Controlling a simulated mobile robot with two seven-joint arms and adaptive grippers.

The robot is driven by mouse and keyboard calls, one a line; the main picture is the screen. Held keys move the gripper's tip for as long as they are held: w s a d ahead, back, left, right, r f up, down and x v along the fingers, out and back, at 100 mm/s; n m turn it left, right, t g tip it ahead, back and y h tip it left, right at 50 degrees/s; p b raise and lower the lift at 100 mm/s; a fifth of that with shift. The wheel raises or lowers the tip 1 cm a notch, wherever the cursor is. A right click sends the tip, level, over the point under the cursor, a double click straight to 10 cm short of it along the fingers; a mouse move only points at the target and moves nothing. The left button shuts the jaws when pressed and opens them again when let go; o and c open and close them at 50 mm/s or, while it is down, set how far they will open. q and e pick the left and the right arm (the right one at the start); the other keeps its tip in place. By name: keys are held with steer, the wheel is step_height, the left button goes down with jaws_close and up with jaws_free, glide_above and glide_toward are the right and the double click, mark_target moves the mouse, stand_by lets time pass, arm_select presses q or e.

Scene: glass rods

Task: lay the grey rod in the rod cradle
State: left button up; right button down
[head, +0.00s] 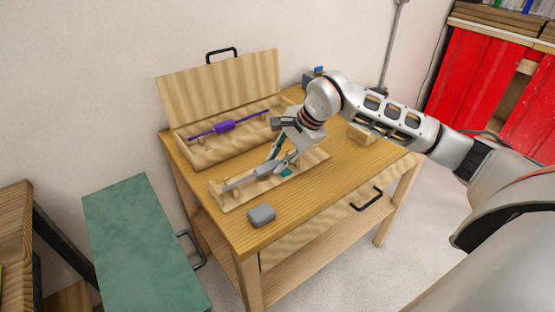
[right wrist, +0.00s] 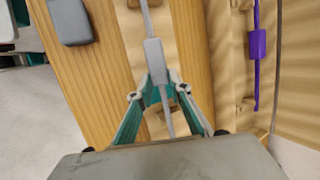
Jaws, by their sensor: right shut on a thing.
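The grey rod, with its thicker grey middle block (head: 265,171), lies along and just over the rod cradle. The rod cradle (head: 243,198) is a pale wooden board with small uprights, on the tabletop in front of the open box. I cannot tell whether the rod touches the uprights. My left gripper is not in view.
An open wooden box (head: 183,151) with a raised lid holds a purple rod (head: 225,126) behind the cradle. A grey rounded block (head: 262,215) sits near the table's front edge. A green case (head: 140,245) stands left of the table.

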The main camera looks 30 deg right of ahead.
steer(key=shift+f, duration=0.35)
stand_by(0.3)
steer(key=c, duration=1.8)
jaws_free()
steer(key=shift+r, duration=0.1)
steer(key=v, duration=1.2)
steer(key=shift+s, duration=0.1)
